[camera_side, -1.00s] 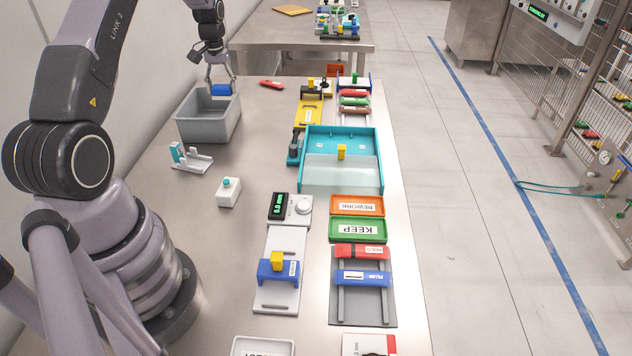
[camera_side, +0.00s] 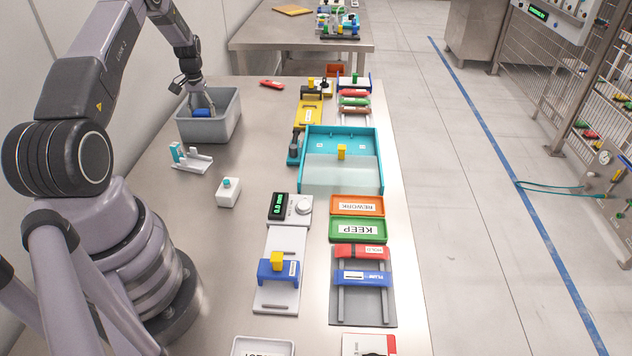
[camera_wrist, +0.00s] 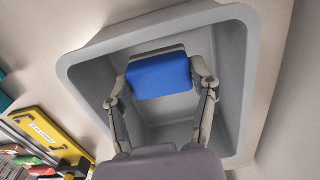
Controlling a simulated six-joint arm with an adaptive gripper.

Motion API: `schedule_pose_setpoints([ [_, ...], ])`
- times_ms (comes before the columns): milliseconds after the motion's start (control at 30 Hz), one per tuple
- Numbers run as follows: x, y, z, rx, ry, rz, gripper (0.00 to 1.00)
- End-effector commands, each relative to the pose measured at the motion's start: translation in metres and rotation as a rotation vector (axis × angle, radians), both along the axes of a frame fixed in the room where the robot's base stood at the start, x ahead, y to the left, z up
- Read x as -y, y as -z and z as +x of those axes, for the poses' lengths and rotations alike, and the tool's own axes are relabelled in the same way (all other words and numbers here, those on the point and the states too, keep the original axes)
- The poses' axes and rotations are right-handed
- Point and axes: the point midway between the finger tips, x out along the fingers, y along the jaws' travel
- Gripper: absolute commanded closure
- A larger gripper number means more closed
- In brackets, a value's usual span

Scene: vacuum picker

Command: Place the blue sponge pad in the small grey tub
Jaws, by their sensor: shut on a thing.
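The blue sponge pad (camera_side: 201,113) is a small blue block held by my gripper (camera_side: 203,108) at the grey tub (camera_side: 222,128). In the wrist view the pad (camera_wrist: 159,75) sits between the two fingers of my gripper (camera_wrist: 160,78), which are shut on it. The tub's rim (camera_wrist: 90,95) surrounds the pad in that view, with the inner walls and part of the floor showing behind it. The pad appears to be within the tub's opening. I cannot tell whether it touches the floor, as the near wall hides the lower part in the side view.
A teal and white holder (camera_side: 190,160) and a white box with a teal button (camera_side: 229,191) stand in front of the tub. A red object (camera_side: 271,85) lies behind it to the right. A teal tray (camera_side: 342,185) stands further right.

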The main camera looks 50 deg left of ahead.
Motion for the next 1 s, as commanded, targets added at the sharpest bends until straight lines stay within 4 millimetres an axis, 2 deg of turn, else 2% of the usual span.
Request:
schedule_pose_setpoints([
  [233,0.000,0.024,0.000,-0.001,0.000,-0.001,0.72],
  [400,0.000,0.048,0.000,-0.001,0.000,-0.001,0.72],
  [767,0.000,0.052,0.000,0.001,0.000,0.001,0.72],
  [800,0.000,0.052,0.000,0.001,0.000,0.001,0.40],
  [1000,0.000,0.052,0.000,0.001,0.000,0.001,0.16],
])
